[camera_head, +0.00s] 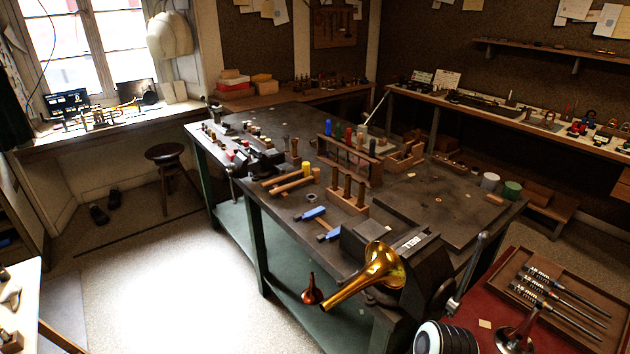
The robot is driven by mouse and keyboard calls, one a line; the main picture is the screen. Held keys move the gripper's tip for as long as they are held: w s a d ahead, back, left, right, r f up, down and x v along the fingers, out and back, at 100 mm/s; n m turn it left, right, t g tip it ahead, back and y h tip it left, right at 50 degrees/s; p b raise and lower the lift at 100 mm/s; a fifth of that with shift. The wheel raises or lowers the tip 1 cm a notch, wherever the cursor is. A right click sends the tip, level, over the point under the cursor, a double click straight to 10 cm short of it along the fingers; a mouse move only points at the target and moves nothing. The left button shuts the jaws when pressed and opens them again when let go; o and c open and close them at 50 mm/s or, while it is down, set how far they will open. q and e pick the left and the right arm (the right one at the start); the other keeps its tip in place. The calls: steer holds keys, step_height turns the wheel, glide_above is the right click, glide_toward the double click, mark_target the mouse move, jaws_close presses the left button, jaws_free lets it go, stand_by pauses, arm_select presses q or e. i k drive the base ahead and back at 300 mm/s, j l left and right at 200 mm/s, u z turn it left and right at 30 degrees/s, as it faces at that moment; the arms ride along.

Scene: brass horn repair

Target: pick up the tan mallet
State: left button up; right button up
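Two mallets with light wooden handles lie side by side near the middle of the dark workbench (400,225). The nearer one, with a tan-brown head, looks like the tan mallet (294,186). Its handle points left and its head is at the right end. The yellow-headed mallet (306,168) lies just behind it, very close; I cannot tell whether they touch. Neither of my grippers is in view.
Two blue-headed tools (312,213) lie nearer the front edge. A wooden rack of upright tools (347,190) stands to the right of the mallets. A brass horn bell (378,268) sits at the near corner by the vise. Clear floor (190,265) lies left of the bench.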

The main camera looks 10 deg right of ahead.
mark_target(315, 177)
steer(key=i+j+z, duration=0.2)
steer(key=j, duration=0.15)
steer(key=i+j+z, duration=0.15)
steer(key=j, duration=0.2)
steer(key=i+j+z, duration=0.2)
steer(key=j, duration=0.2)
steer(key=j+z, duration=0.2)
steer(key=j, duration=0.15)
steer(key=j+z, duration=0.2)
steer(key=j, duration=0.25)
steer(key=i, duration=0.05)
